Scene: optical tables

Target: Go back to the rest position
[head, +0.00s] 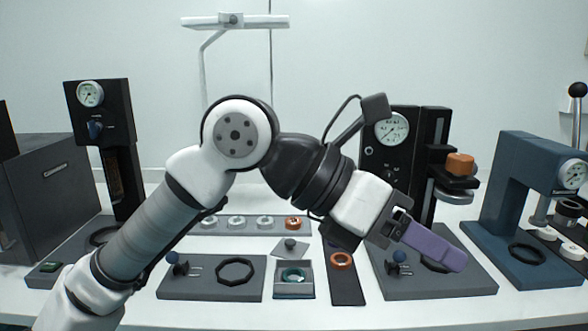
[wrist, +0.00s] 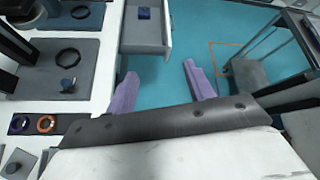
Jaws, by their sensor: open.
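My gripper (head: 432,246) is held above the right part of the white table in the head view, its purple fingers pointing down to the right. In the wrist view the two purple fingers of my gripper (wrist: 157,90) stand apart with nothing between them, so it is open and empty. Below them I see teal floor (wrist: 190,50) and the edge of the white table. My arm crosses the head view from lower left, bent at a raised elbow.
A black gauge device (head: 392,160) with an orange block (head: 460,164) stands behind my gripper. A blue press (head: 520,190) is at right. A tray (head: 250,226) of rings lies mid-table. The wrist view shows an open drawer (wrist: 146,36) with a blue block (wrist: 144,13).

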